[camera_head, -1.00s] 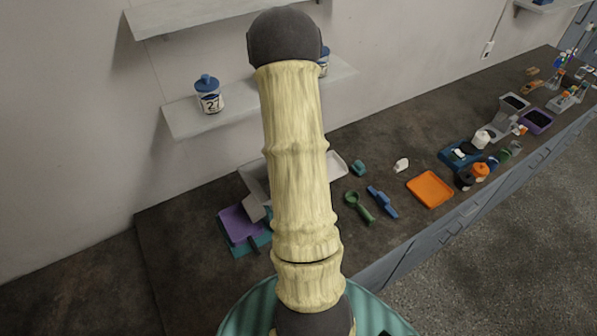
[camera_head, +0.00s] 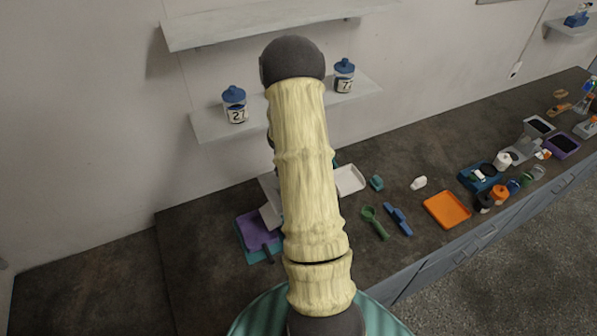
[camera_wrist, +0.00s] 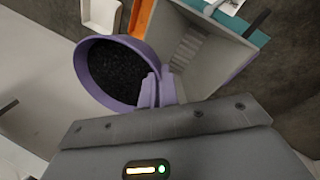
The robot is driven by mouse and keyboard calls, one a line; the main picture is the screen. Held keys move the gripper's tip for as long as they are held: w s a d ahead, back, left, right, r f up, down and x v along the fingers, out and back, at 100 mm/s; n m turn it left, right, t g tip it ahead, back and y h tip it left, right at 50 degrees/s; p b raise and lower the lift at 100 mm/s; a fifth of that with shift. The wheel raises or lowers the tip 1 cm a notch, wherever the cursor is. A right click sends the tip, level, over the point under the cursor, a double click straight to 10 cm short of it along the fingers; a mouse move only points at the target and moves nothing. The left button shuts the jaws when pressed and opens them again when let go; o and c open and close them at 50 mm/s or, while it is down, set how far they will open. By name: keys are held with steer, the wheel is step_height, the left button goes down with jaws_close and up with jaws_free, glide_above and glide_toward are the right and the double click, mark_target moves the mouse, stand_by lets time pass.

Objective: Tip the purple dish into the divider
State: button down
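The purple dish (camera_wrist: 82,73) is round and holds dark granules, seen in the wrist view. My gripper (camera_wrist: 160,92) is shut on the dish's near right side, where a purple grip part shows. The divider (camera_wrist: 222,62), a grey open hopper with ridged slots at its bottom, lies just right of the dish, and the dish is beside its left edge. The granules are still in the dish. In the head view my arm hides the gripper and the dish; part of the grey divider (camera_head: 270,214) shows left of the arm.
A purple tray (camera_head: 250,228) on a teal base sits left of the divider. A white tray (camera_head: 350,180), green scoop (camera_head: 373,220), blue tool (camera_head: 398,219) and orange tray (camera_head: 446,209) lie to the right. Shelves with numbered jars (camera_head: 235,104) hang behind.

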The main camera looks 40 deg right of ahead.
steer(key=shift+w+a+f+h, duration=0.1)
steer(key=shift+f+h, duration=0.25)
steer(key=shift+h, duration=0.15)
step_height(320, 180, down, 3)
steer(key=h+b, duration=0.2)
steer(key=b, duration=0.3)
steer(key=shift+r+g, duration=0.2)
steer(key=shift+g, duration=0.1)
steer(key=shift+b, duration=0.45)
steer(key=h+b, duration=0.1)
steer(key=b, duration=0.2)
steer(key=shift+f+h, duration=0.15)
steer(key=shift+h, duration=0.15)
steer(key=h+b, duration=0.2)
steer(key=g+h+b, duration=0.1)
steer(key=h+b, duration=0.1)
steer(key=b, duration=0.1)
steer(key=n+h+b, duration=0.1)
steer(key=h+b, duration=0.1)
steer(key=shift+f+b, duration=0.3)
steer(key=shift+b, duration=0.05)
steer(key=shift+b, duration=0.3)
